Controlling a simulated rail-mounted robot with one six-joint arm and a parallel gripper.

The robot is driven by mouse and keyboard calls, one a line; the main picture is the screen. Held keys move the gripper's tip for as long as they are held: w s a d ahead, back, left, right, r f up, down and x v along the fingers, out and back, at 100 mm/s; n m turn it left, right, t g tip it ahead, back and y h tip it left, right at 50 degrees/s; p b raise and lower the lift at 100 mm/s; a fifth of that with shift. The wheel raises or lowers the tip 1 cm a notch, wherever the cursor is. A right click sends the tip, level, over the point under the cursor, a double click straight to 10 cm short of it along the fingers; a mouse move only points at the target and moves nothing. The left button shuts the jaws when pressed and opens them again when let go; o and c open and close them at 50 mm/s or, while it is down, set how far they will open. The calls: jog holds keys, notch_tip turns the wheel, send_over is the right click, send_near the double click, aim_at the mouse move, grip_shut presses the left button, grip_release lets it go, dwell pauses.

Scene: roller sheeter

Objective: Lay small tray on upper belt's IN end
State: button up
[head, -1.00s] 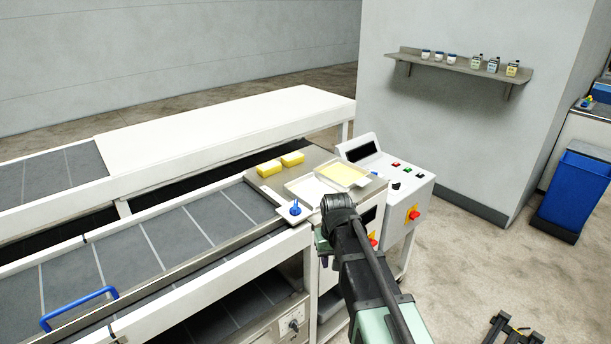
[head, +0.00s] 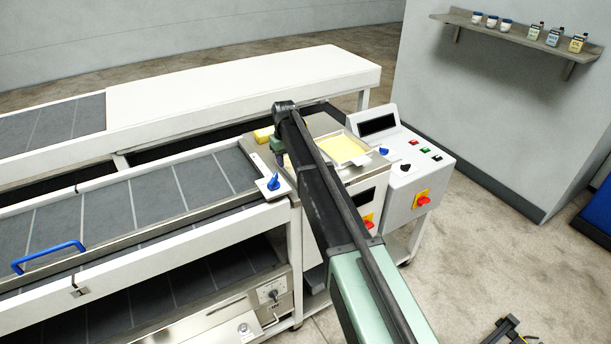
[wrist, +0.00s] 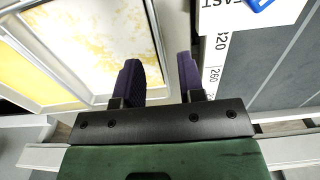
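Two shallow trays lie side by side on the machine's steel top. In the wrist view one holds a pale, yellow-mottled sheet (wrist: 95,40), and the other, at the left edge, holds yellow (wrist: 15,80). The yellow-filled tray also shows in the head view (head: 342,148); my arm hides most of the other. I cannot tell which is the small tray. My gripper (wrist: 162,82) is open, its purple fingers apart on either side of the pale tray's right rim; contact is unclear. The upper belt (head: 150,200) is grey with white cross lines, left of my arm.
A blue knob (head: 273,182) stands on a white plate at the belt's right end. A yellow block (head: 262,134) lies behind it. A control panel (head: 405,165) stands right of the trays. A blue handle (head: 48,257) is at lower left. The white table (head: 240,85) behind is clear.

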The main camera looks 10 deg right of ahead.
aim_at(287, 171)
jog(key=shift+f, duration=0.2)
notch_tip(287, 171, down, 5)
jog(key=b, duration=0.5)
jog(key=shift+f, duration=0.15)
jog(key=shift+r, duration=0.2)
jog(key=shift+f, duration=0.1)
jog(key=shift+c, duration=0.3)
grip_shut()
